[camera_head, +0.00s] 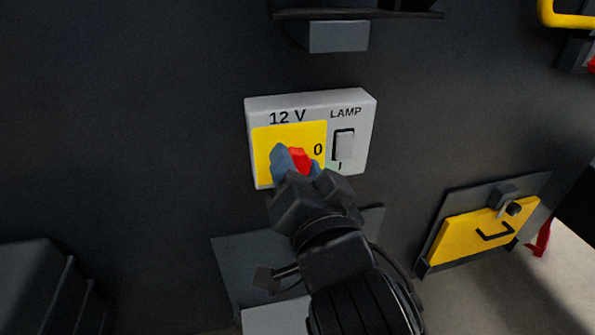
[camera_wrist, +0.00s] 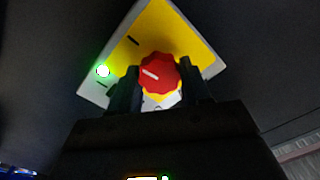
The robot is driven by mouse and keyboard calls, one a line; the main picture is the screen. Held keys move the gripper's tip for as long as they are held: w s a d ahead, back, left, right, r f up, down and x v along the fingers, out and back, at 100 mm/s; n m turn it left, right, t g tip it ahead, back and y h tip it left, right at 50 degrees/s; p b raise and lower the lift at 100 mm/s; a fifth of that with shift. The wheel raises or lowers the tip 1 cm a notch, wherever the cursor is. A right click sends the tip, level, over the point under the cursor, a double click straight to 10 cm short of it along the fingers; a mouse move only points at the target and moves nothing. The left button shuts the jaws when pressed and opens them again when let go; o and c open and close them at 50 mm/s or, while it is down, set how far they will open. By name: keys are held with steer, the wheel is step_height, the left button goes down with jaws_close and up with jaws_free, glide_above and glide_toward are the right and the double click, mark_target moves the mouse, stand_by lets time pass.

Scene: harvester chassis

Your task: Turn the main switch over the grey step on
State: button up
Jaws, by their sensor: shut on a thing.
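The main switch is a red knob (camera_head: 299,160) on the yellow field of a white box marked 12 V (camera_head: 256,101), with a 0 to the knob's right. My gripper (camera_head: 300,166) reaches it from below and hides much of it. In the wrist view, the fingers (camera_wrist: 160,84) stand on both sides of the red knob (camera_wrist: 158,72) and are shut on it. A white line on the knob's face slants toward the left of that view. A green light (camera_wrist: 103,71) glows on the box. A grey step (camera_head: 270,319) shows below, partly behind my arm.
A LAMP rocker switch (camera_head: 344,145) sits close to the right of the knob on the same box. A grey block (camera_head: 338,37) juts out above. A yellow latched panel (camera_head: 478,231) is at lower right. The dark wall left of the box is clear.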

steer(key=shift+f+m, duration=0.1)
steer(key=shift+m, duration=0.7)
steer(key=o, duration=1.1)
steer(key=shift+c, duration=0.2)
steer(key=b+v, duration=0.1)
steer(key=v, duration=0.6)
steer(key=shift+s, duration=0.4)
steer(key=shift+d, duration=0.15)
